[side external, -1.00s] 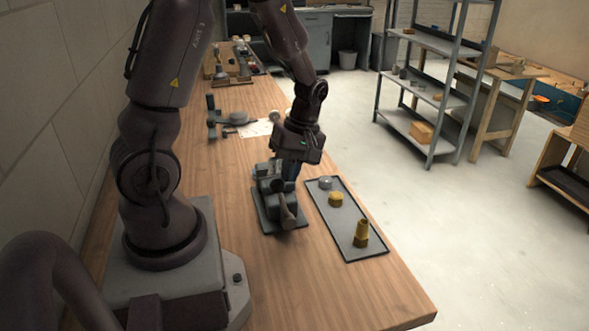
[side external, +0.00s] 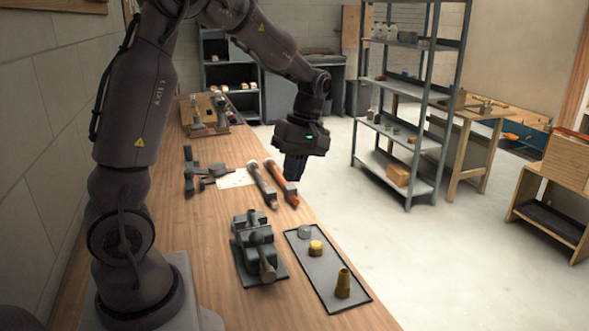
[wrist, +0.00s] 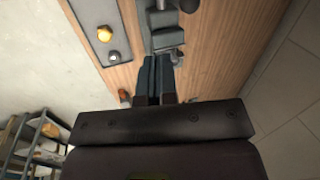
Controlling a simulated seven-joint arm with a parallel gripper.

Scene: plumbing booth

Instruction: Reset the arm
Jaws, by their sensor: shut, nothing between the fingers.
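My gripper (side external: 294,170) hangs in the air over the bench's right edge, clear of everything on it, with its fingers pointing down. Its fingers are together and hold nothing; they also show in the wrist view (wrist: 159,68). Below and nearer the side camera, a dark grey vise (side external: 257,245) stands on a plate on the wooden bench. It also shows at the top of the wrist view (wrist: 166,30).
A dark tray (side external: 318,272) right of the vise holds a grey fitting (side external: 304,231), a yellow fitting (side external: 315,247) and a tall brass fitting (side external: 343,284). Two wrenches, one orange-handled (side external: 281,183), lie behind. A shelf rack (side external: 400,160) stands on the floor at right.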

